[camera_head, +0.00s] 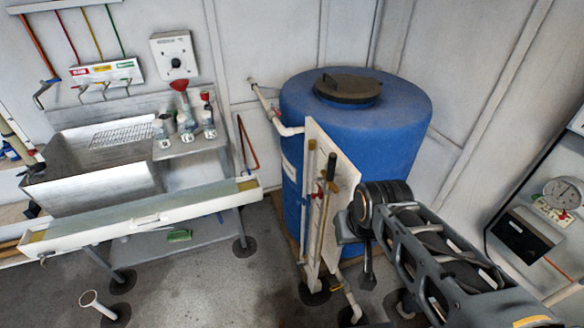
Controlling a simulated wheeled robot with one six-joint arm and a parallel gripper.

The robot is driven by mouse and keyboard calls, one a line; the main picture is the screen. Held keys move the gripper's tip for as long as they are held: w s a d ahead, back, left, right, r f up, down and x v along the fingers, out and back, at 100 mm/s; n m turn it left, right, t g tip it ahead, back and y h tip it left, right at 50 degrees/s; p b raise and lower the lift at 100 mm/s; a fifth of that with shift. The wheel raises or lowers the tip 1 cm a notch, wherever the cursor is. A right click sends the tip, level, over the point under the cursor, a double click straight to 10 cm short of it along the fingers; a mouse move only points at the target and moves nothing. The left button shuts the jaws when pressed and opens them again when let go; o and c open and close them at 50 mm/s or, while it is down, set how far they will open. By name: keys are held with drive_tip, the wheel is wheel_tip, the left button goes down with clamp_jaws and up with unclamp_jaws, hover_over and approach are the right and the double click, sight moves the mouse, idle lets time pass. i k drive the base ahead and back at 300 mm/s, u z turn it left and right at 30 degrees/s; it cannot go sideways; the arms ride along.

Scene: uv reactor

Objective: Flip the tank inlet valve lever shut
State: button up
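The blue tank (354,125) stands upright at the centre back, with a dark lid (347,88) on top. A white pipe (264,98) runs from the wall to the tank's upper left side. A small red lever (277,113) sits on this pipe near the tank, probably the inlet valve lever. It is too small to tell its exact angle. My gripper (350,228) is at the end of my arm, in front of the tank's lower right, well right of and below the lever and apart from it. Its fingers cannot be made out clearly.
An upright white panel (335,185) with pipes and a black-handled part (331,167) stands between the lever and my arm. A sink (92,170) and a long white trough (140,217) are at left. A gauge (563,192) is at far right.

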sight(276, 111)
drive_tip(key=u, duration=0.05)
drive_tip(key=k, duration=0.65)
drive_tip(key=u, duration=0.25)
drive_tip(key=i, duration=0.3)
drive_tip(key=u, duration=0.9)
drive_tip(key=i, duration=0.95)
drive_tip(key=u, duration=0.3)
drive_tip(key=i, duration=0.9)
drive_tip(key=z, duration=1.15)
drive_tip(key=i, duration=0.75)
drive_tip(key=z, duration=0.75)
